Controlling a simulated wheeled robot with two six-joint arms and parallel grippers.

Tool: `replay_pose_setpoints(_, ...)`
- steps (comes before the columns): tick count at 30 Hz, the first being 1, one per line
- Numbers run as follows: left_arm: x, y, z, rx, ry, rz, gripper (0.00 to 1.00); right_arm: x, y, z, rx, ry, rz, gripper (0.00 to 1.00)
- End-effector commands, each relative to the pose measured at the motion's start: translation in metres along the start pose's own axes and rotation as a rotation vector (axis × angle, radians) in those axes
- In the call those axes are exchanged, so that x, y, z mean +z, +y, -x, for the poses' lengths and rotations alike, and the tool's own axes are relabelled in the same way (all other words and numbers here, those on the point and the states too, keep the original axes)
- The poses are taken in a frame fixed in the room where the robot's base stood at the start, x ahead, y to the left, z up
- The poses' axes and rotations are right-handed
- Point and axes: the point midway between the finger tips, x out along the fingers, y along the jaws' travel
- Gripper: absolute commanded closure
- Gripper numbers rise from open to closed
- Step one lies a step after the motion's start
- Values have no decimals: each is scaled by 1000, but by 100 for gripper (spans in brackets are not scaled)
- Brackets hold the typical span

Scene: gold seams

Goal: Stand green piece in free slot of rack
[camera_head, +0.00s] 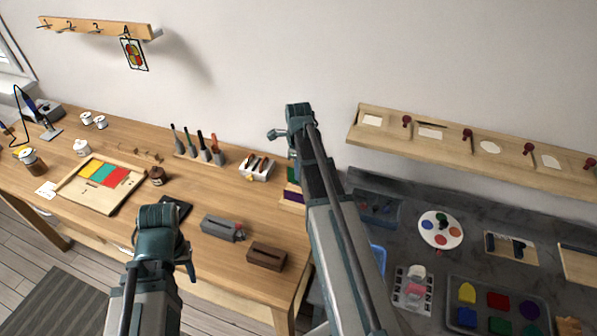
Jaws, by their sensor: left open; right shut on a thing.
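A small rack (291,204) stands at the right end of the wooden table, partly hidden behind my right arm. A purple piece (292,195) shows at it. Just above, a dark green piece (292,174) shows at the arm's left edge; I cannot tell whether it stands in the rack or is held. The rack's slots cannot be made out. My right arm reaches up in front of the rack, and its jaws are hidden behind it. My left arm is over the table's front edge, with its jaws hidden too.
On the wooden table are a framed panel (72,194) of coloured pieces, a grey slotted block (217,228), a brown block (267,257), a tool stand (197,158) and a white box (257,174). A dark counter with a palette (440,241) and trays lies right. A shelf (450,147) hangs above it.

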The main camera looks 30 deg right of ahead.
Motion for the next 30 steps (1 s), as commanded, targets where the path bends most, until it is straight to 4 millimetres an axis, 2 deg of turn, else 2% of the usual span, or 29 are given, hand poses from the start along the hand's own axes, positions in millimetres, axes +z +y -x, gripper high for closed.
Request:
replay_pose_setpoints(15, -2, 4, -37, 0, 0, 1, 50, 0, 0, -38, 0, 0, 1, 100)
replay_pose_setpoints(30, -2, 4, -39, 0, 0, 1, 50, 0, 0, -39, 0, 0, 1, 100)
